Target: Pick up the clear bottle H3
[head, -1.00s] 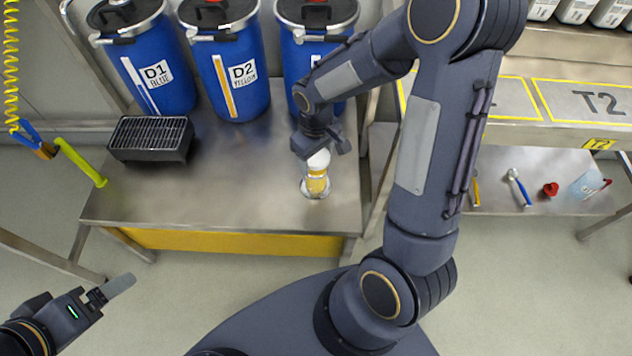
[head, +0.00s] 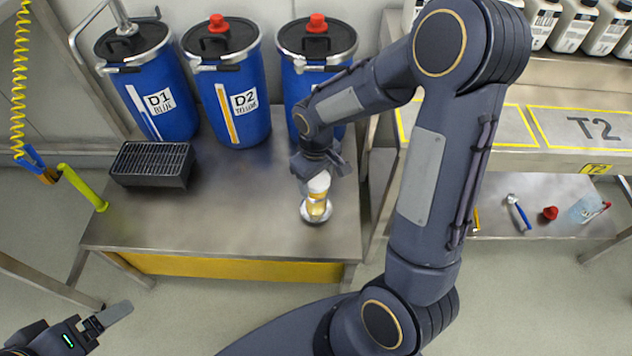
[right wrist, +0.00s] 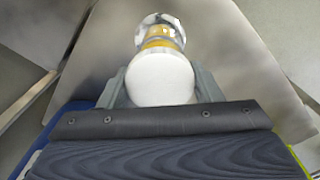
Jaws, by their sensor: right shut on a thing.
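The clear bottle (head: 317,207) has a white cap and a yellow band, and stands upright near the front right of the steel table. No H3 marking is readable on it. My right gripper (head: 318,172) is shut on the bottle near its cap, from above. I cannot tell whether the bottle's base touches the table. In the right wrist view the white cap (right wrist: 161,80) sits between the fingers, with the bottle's yellow band and clear base beyond. My left gripper (head: 108,319) is at the lower left, away from the table, and its jaw opening is unclear.
Blue drums (head: 237,110) line the table's back, with a black grated box (head: 152,164) at the left. The table's (head: 235,218) front middle is bare. At the right are a T2 shelf (head: 560,127), jugs above it and small tools below it.

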